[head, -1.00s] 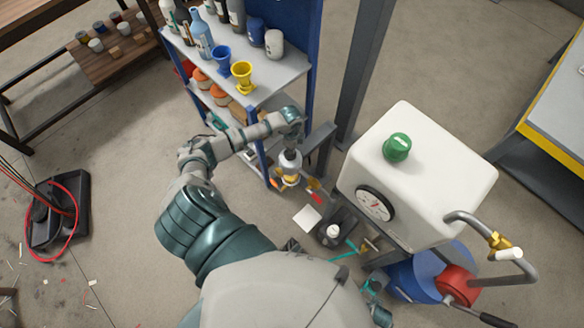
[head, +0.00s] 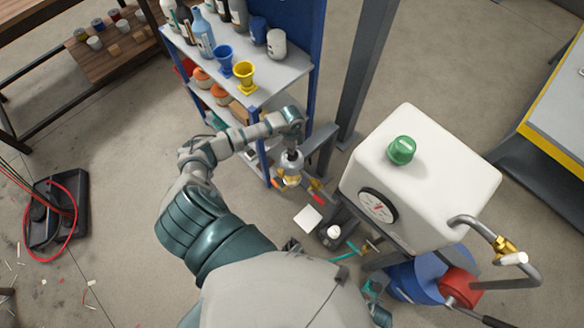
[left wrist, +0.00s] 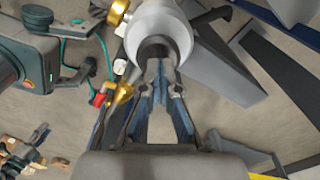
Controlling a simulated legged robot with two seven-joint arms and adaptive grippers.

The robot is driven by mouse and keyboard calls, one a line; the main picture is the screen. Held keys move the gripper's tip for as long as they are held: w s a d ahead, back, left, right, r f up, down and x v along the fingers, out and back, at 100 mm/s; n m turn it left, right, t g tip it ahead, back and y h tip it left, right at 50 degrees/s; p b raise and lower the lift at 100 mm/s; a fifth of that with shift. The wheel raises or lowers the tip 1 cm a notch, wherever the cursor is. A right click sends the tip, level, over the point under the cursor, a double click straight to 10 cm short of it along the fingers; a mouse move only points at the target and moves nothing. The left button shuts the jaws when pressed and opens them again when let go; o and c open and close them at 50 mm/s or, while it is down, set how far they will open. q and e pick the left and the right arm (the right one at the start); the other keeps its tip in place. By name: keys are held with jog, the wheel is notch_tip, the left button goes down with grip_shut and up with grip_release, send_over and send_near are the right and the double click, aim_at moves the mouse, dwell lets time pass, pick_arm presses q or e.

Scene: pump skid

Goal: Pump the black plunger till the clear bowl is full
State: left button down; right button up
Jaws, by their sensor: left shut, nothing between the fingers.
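My left gripper (head: 291,153) reaches down from above onto a small pale cylindrical unit (head: 291,169) beside the blue shelf post. In the left wrist view, its fingers (left wrist: 161,74) are shut and empty, with the tips at the black round plunger (left wrist: 157,48) in the middle of the pale grey body (left wrist: 160,18). I cannot tell whether they touch it. In the head view the gripper hides the plunger. The clear bowl (head: 292,181) shows small and amber-tinted under the pale body; its fill level is too small to tell.
A white housing (head: 425,170) with a green cap (head: 402,150) and a dial gauge (head: 377,206) stands to the right. The shelf (head: 270,75) with bottles and cups is behind. Brass fittings and a red handle (head: 318,199) are close to the unit.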

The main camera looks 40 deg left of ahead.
pick_arm(q)
jog(key=shift+a+f, duration=0.25)
jog(key=shift+f, duration=0.25)
jog(key=shift+d+f+b, duration=0.6)
jog(key=shift+f+b, duration=0.05)
jog(key=shift+a+f+b, duration=0.35)
jog(key=shift+f, duration=0.4)
jog(key=shift+a, duration=0.1)
jog(key=shift+r, duration=0.1)
jog(key=shift+d+r+p, duration=0.25)
jog(key=shift+r+p, duration=0.15)
jog(key=shift+p, duration=0.05)
jog(key=shift+r+p, duration=1.65)
jog(key=shift+r, duration=0.05)
